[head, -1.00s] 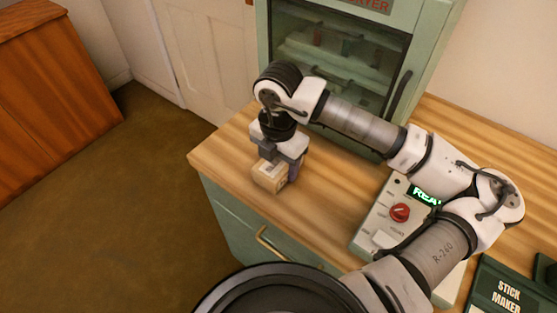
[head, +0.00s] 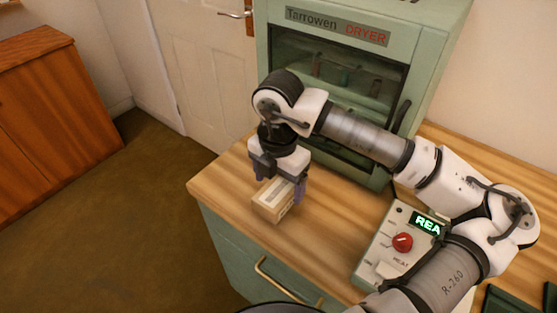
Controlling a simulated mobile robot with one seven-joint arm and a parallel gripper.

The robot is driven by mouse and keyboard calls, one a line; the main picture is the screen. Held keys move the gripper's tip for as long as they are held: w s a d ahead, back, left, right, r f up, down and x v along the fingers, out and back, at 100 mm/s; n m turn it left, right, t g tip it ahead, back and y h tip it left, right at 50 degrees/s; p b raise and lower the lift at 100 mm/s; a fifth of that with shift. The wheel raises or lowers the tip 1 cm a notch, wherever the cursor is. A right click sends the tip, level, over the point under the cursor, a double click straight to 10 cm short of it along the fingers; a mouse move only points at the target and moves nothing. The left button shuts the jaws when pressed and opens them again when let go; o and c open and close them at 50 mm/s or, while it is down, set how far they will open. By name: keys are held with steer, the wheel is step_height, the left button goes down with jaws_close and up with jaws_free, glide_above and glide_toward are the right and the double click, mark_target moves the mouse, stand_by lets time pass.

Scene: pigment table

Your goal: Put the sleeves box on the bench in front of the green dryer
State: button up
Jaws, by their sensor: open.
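The sleeves box (head: 273,200), a small tan carton with a pale label, rests on the wooden bench (head: 325,245) near its left front corner. The green dryer (head: 340,33), with a dark glass door and a "Tarrowen DRYER" sign, stands at the back of the bench. The box is in front of the dryer, toward its left side. My gripper (head: 279,191) points down over the box and is open, with its fingers on either side of the far part of the box. Whether the fingers touch the box cannot be told.
A control unit (head: 382,240) with a red knob and lit green display stands right of the box. A dark green item (head: 500,300) is at the lower right. The bench's left edge is close to the box. A wooden cabinet (head: 55,105) stands at the far left.

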mark_target(279, 190)
step_height(279, 190, up, 8)
steer(key=b, duration=0.1)
steer(key=shift+r, duration=0.25)
